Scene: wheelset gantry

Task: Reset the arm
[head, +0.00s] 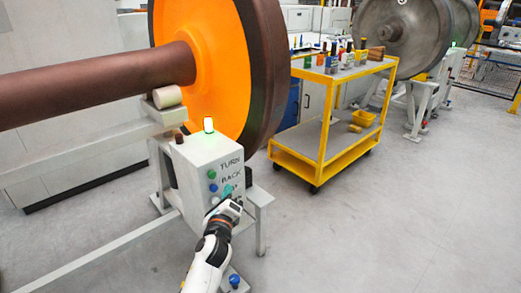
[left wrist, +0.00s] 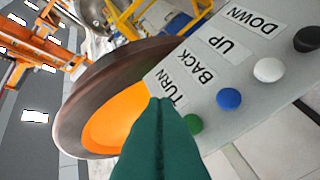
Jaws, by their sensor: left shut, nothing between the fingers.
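My left gripper (head: 228,190) reaches up from the bottom of the head view, in front of the control box (head: 196,156). Its teal fingers (left wrist: 158,104) are closed together and hold nothing. In the left wrist view the fingertips lie beside the TURN label (left wrist: 175,86) and left of the green button (left wrist: 194,123). A blue button (left wrist: 229,99), a white button (left wrist: 268,70) and a black button (left wrist: 307,39) follow along the panel. The fingers hide part of the panel in the head view. I cannot tell whether they touch it. My right gripper is not in view.
A large orange-faced wheel (head: 205,55) on a brown axle (head: 95,82) rests behind the box. A yellow cart (head: 325,150) with bottles stands at right. The grey floor (head: 400,220) at lower right is clear.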

